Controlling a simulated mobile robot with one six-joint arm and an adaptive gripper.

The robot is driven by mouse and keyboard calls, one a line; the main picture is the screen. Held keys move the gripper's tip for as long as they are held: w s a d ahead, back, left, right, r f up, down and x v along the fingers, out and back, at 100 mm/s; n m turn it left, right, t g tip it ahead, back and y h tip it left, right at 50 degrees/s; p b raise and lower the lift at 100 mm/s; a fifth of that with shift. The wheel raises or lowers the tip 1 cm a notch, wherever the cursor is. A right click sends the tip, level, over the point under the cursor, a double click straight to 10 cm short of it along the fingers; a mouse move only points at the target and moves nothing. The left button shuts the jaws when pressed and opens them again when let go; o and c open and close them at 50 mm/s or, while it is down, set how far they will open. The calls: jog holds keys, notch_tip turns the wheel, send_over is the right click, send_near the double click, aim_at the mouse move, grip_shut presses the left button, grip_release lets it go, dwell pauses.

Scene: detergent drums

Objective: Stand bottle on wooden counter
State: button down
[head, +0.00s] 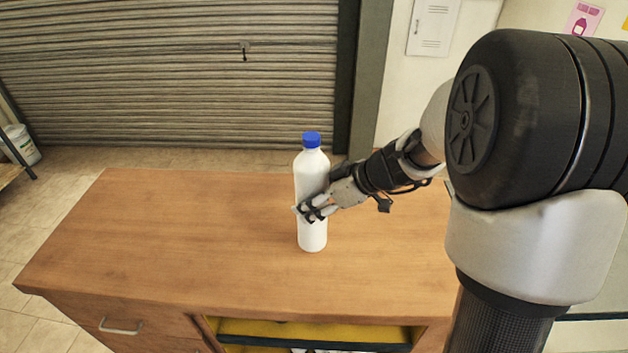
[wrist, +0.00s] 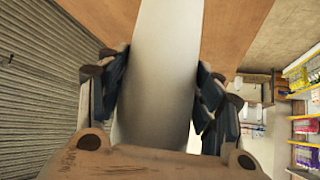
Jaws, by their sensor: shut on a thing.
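A white bottle (head: 312,178) with a blue cap stands upright on the wooden counter (head: 180,240), or just above it; I cannot tell whether its base touches. My gripper (head: 313,210) comes from the right and is shut around the bottle's lower half. In the wrist view the bottle (wrist: 165,70) fills the middle, between the two dark finger pads of my gripper (wrist: 160,95). The cap and the base are out of the wrist view. The counter (wrist: 235,25) shows there on both sides of the bottle.
The counter top is otherwise clear, with wide free room to the left. A drawer with a handle (head: 122,328) and an open yellow-lined compartment (head: 310,330) are at its front. A shutter (head: 170,80) stands behind. A white drum (head: 22,145) sits at far left.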

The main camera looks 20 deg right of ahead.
jog(key=shift+w+f, duration=0.1)
jog(key=shift+f, duration=2.9)
jog(key=shift+c, duration=2.4)
grip_release()
